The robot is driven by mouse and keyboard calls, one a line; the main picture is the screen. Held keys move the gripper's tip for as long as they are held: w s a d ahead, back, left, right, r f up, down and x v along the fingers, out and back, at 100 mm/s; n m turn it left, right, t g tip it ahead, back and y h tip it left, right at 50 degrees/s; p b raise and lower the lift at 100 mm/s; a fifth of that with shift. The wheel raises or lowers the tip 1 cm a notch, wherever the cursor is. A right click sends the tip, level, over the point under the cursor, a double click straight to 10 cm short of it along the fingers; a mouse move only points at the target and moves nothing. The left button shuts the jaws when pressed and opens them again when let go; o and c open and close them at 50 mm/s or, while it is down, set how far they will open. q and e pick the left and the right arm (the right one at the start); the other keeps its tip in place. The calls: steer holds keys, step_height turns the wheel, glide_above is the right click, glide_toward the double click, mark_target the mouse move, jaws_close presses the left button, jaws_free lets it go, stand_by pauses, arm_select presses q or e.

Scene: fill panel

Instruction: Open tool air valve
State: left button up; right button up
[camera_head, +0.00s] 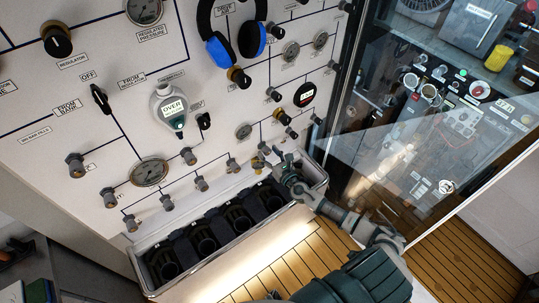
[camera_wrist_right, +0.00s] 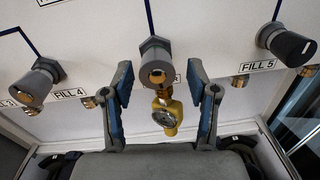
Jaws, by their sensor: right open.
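The panel (camera_head: 95,135) fills the left of the head view. In the right wrist view, a grey valve knob with a brass centre (camera_wrist_right: 156,62) sits between the Fill 4 knob (camera_wrist_right: 38,80) and the Fill 5 knob (camera_wrist_right: 285,45). My right gripper (camera_head: 279,162) is at the panel's lower right. Its two blue fingers stand open on either side of this knob, with visible gaps. My left gripper is not in view.
A trough with dark cylinder holders (camera_head: 205,238) runs along the panel's lower edge, under my right gripper. Other knobs (camera_head: 201,183) line the panel. Blue headphones (camera_head: 232,40) and a handheld meter (camera_head: 170,108) hang above. A glass pane (camera_head: 400,120) stands to the right.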

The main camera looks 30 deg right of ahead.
steer(key=s, duration=1.2)
steer(key=shift+d, duration=0.2)
steer(key=shift+f, duration=0.1)
steer(key=s+d+f+m+g+h+b, duration=0.1)
steer(key=s+d+f+m+g, duration=0.3)
steer(key=f, duration=0.6)
steer(key=s+d+f+m+g+h+b, duration=0.15)
steer(key=f+m, duration=0.35)
steer(key=f, duration=0.6)
steer(key=s+d+f+m+g+h+b, duration=0.15)
steer(key=s+f+m, duration=0.3)
steer(key=f, duration=0.55)
steer(key=s+a+f+m+g, duration=0.2)
steer(key=s+f+m+g, duration=0.15)
steer(key=s+f, duration=0.35)
steer(key=s+a+f+m+g, duration=0.25)
steer(key=s+f+m, duration=0.25)
steer(key=f, duration=0.4)
steer(key=s+a+f+m+g+y+b, duration=0.1)
steer(key=s+a+f+m, duration=0.4)
steer(key=s, duration=0.5)
steer(key=s+a+f+m+g+y+b, duration=0.1)
steer(key=s+a+f+m+g+y, duration=0.1)
steer(key=s+a+f+m, duration=0.3)
steer(key=s+a+f+g, duration=0.1)
steer(key=s+a, duration=0.3)
steer(key=s, duration=0.1)
steer(key=shift+s+a+f+m+b, duration=0.15)
steer(key=shift+a+f+m+b, duration=0.15)
steer(key=shift+a+f, duration=0.05)
